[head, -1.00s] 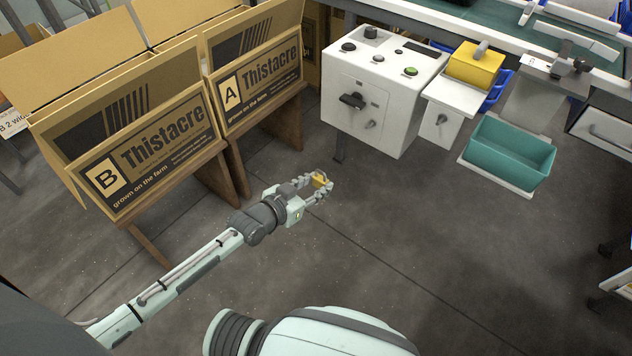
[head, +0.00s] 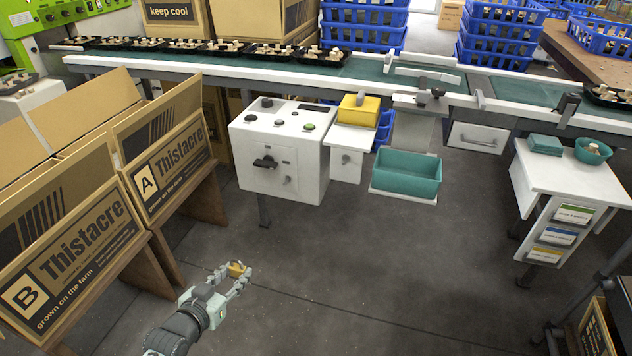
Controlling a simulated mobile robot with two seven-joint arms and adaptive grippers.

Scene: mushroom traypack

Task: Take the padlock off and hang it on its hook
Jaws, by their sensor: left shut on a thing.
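My left gripper (head: 240,279) is shut on a small yellow padlock (head: 237,269), held over open floor in front of the white control box (head: 283,152). The control box stands apart from the gripper, up and to the right in the head view. On its front are a dark rotary handle (head: 265,162) and a small grey fitting (head: 287,181) to the right of the handle. I cannot tell whether that fitting is the padlock's hook. My right gripper is not in view.
Cardboard boxes A (head: 160,160) and B (head: 75,240) lean on wooden stands at the left. A teal bin (head: 408,173) sits on a low shelf right of the box. A conveyor (head: 300,71) with mushroom trays runs behind. The floor in the middle is clear.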

